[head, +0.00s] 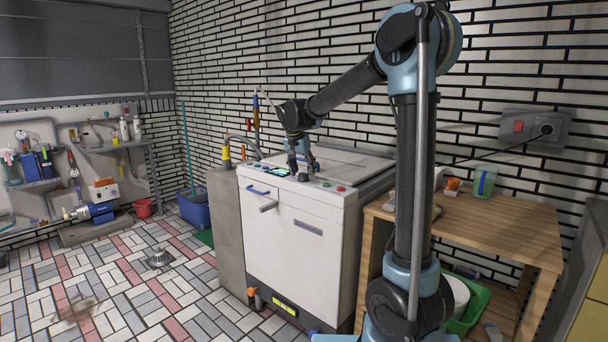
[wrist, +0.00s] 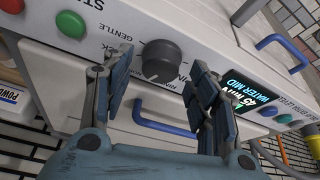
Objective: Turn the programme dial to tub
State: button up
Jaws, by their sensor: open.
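The dark grey programme dial (wrist: 162,61) sits on the white front panel of the machine (head: 298,245), at the middle of the wrist view. GENTLE is printed near it, with other labels partly hidden by my fingers; I see no readable "tub" label. I cannot tell for sure where the dial points. My gripper (wrist: 159,72) is open, one finger to each side of the dial, apparently not gripping it. In the head view my gripper (head: 302,172) is at the panel and hides the dial.
A lit display (wrist: 250,92) reads WATER MID, right of the dial. Green (wrist: 71,24) and red (wrist: 98,4) buttons are at left. Blue handles (wrist: 165,118) stick out near the panel. A wooden table (head: 500,225) stands right of the machine.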

jog(key=shift+w+f, duration=0.2)
jog(key=shift+f, duration=0.25)
jog(key=c, duration=1.1)
jog(key=shift+o, duration=0.2)
jog(key=shift+d, duration=0.3)
jog(key=shift+a, duration=0.15)
